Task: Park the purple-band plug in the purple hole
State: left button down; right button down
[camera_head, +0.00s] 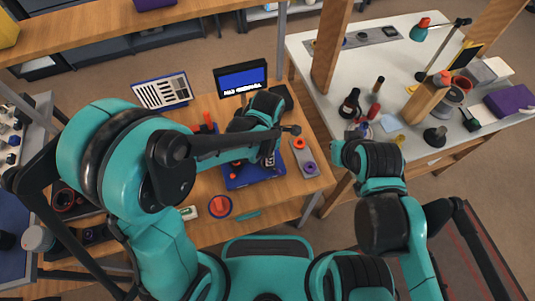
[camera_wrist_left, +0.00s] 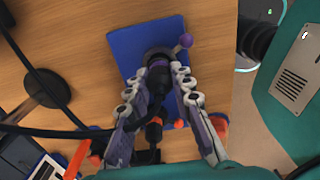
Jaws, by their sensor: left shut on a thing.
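My left gripper (camera_wrist_left: 163,90) is shut on a dark piece with purple on it, which looks like the purple-band plug (camera_wrist_left: 178,68). A purple ball knob (camera_wrist_left: 185,41) shows just beyond the fingertips. The held piece is over or at the blue mat (camera_wrist_left: 122,42); I cannot tell whether it touches below. In the head view, my left arm hides the fingertips. The grey plate with a red-orange ring and the purple-ringed hole (camera_head: 309,168) lies on the wooden table, right of the blue mat (camera_head: 240,182). My right gripper is hidden.
A screen (camera_head: 241,78) and a printed board (camera_head: 160,92) stand at the table's back. A round dish with a red item (camera_head: 220,206) is near the front. A white table (camera_head: 400,75) with bottles and a lamp is at right.

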pick_arm(q)
jog(key=shift+r, duration=0.1)
jog(key=shift+r+p, duration=1.7)
jog(key=shift+r, duration=0.5)
